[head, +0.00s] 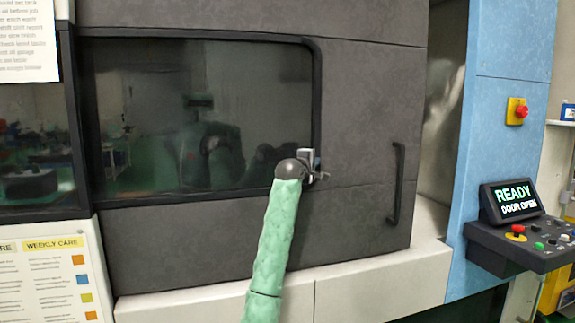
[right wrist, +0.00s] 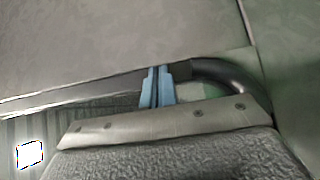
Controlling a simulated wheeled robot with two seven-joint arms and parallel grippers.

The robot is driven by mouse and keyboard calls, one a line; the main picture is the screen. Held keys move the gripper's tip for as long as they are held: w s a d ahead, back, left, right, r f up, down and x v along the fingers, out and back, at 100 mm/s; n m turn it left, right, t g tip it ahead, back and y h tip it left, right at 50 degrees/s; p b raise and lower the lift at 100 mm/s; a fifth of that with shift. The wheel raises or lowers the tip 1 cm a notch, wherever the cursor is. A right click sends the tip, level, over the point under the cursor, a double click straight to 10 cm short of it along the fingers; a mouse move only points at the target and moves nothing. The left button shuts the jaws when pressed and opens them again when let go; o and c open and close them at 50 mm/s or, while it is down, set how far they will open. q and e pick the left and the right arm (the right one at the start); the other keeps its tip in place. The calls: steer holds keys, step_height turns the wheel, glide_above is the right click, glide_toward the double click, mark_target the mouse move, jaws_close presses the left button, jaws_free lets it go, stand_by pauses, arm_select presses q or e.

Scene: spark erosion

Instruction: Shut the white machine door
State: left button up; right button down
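The machine door (head: 365,120) is dark grey here, not white, with a large black-framed window (head: 200,110). A bare gap shows between its right edge and the blue machine frame (head: 505,130), so it stands open. A black vertical handle (head: 396,185) is near its right edge. My right gripper (head: 318,172) is in front of the window's right edge, left of the handle and apart from it. In the right wrist view its blue fingers (right wrist: 157,88) are together with nothing visible between them. A dark curved bar lies behind them; whether they touch it I cannot tell. My left gripper is out of view.
A control panel (head: 520,245) with a screen (head: 511,200) reading "READY DOOR OPEN" sticks out at the right. A red stop button (head: 521,111) is on the blue frame. A pale ledge (head: 380,280) runs below the door. A chart (head: 48,280) is at lower left.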

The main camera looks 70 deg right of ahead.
mark_target(368, 157)
steer(key=s+d, duration=0.1)
steer(key=s, duration=0.1)
steer(key=s+d, duration=0.2)
steer(key=shift+s+d+r, duration=0.1)
steer(key=shift+s+d, duration=0.2)
steer(key=shift+s, duration=0.05)
steer(key=s+d, duration=0.3)
steer(key=s+d+b, duration=0.1)
steer(key=s+d, duration=0.2)
steer(key=s, duration=0.1)
steer(key=s+d+b, duration=0.1)
steer(key=s+d, duration=0.2)
steer(key=s, duration=0.1)
steer(key=shift+s+d+f, duration=0.2)
steer(key=shift+s+f, duration=0.05)
steer(key=shift+f, duration=0.05)
steer(key=shift+s+d, duration=0.15)
steer(key=shift+s, duration=0.05)
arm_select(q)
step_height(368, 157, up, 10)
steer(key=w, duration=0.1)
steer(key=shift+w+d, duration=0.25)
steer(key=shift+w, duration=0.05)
arm_select(e)
steer(key=shift+r, duration=0.25)
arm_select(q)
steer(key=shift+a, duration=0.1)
